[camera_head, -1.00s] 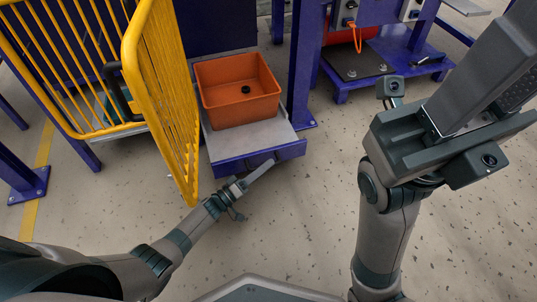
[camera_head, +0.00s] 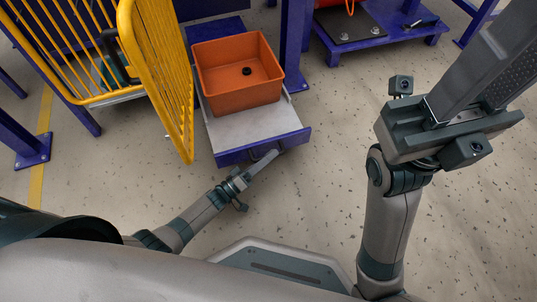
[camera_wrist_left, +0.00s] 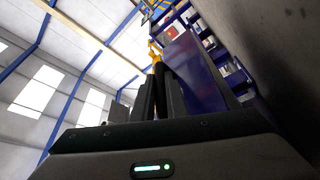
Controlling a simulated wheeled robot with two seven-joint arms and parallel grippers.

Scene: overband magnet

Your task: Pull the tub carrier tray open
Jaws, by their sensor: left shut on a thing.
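The tub carrier tray (camera_head: 240,134) is a grey plate with a blue front, partly out past the blue frame. The orange tub (camera_head: 238,92) stands upright on it, with a small black object (camera_head: 247,71) inside. My left gripper (camera_head: 262,165) is shut at the tray's front handle (camera_head: 266,153); the exact grip is small to see. In the left wrist view the blue tray front (camera_wrist_left: 195,75) stands beside the dark fingers (camera_wrist_left: 160,95). My right gripper (camera_head: 490,75) is raised at the upper right, apart from the tray, its fingers apart and tips partly out of view.
A yellow mesh guard (camera_head: 160,80) stands close along the tray's left side. A blue post (camera_head: 294,45) rises just behind its right side. A low blue stand with a dark plate (camera_head: 348,30) is at the back right. The speckled floor (camera_head: 320,190) in front is clear.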

